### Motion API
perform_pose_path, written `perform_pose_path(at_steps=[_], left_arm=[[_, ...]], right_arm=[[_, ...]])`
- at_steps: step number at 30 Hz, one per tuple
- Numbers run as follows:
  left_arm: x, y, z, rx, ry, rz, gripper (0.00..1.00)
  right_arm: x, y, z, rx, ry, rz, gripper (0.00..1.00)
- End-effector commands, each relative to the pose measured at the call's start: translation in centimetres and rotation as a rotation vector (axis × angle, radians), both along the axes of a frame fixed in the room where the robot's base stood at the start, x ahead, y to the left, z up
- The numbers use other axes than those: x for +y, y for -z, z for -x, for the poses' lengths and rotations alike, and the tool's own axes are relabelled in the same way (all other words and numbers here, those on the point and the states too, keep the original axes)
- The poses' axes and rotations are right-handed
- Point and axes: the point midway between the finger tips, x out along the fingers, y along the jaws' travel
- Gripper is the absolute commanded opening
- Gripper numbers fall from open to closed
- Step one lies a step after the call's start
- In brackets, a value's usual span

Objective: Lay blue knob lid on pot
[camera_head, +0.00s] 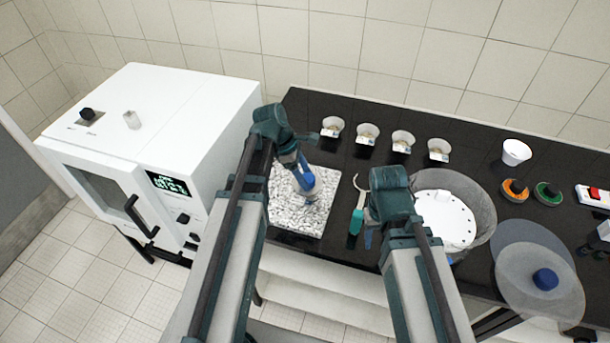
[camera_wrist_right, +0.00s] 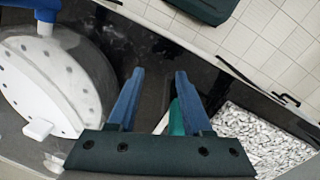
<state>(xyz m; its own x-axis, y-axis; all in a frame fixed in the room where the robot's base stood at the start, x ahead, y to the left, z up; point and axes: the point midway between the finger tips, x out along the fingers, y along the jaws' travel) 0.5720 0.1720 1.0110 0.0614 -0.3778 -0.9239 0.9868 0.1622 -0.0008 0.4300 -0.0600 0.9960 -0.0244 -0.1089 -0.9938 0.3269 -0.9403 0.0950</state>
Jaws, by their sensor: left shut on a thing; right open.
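The blue knob lid (camera_head: 545,281) is a clear grey disc with a blue knob, at the front right in the head view. The pot (camera_head: 484,222) is a wide translucent vessel holding a white perforated plate (camera_head: 445,219); the plate also shows at left in the right wrist view (camera_wrist_right: 38,85). My left gripper (camera_head: 306,182) is shut on a small pale thing (camera_head: 314,190), partly hidden, over the pebble tray. My right gripper (camera_wrist_right: 160,75) is open and empty, left of the pot in the head view; its fingers are mostly hidden there.
A pebble-filled tray (camera_head: 284,213) lies left of a teal-handled tool (camera_head: 357,220). Several small cups (camera_head: 367,133) line the back. A second clear disc (camera_head: 512,232) partly underlies the lid. A white cup (camera_head: 515,153) and orange and green discs stand right. A white oven (camera_head: 190,110) stands left.

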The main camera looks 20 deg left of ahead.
Motion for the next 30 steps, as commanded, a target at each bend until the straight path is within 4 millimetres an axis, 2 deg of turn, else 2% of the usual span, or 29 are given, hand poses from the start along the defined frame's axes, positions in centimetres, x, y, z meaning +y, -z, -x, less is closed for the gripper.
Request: perform_pose_path(at_steps=[30], left_arm=[[0.0, 0.58, -0.01, 0.0, 0.0, 0.0, 0.04]], right_arm=[[0.0, 0.58, 0.01, 0.0, 0.0, 0.0, 0.5]])
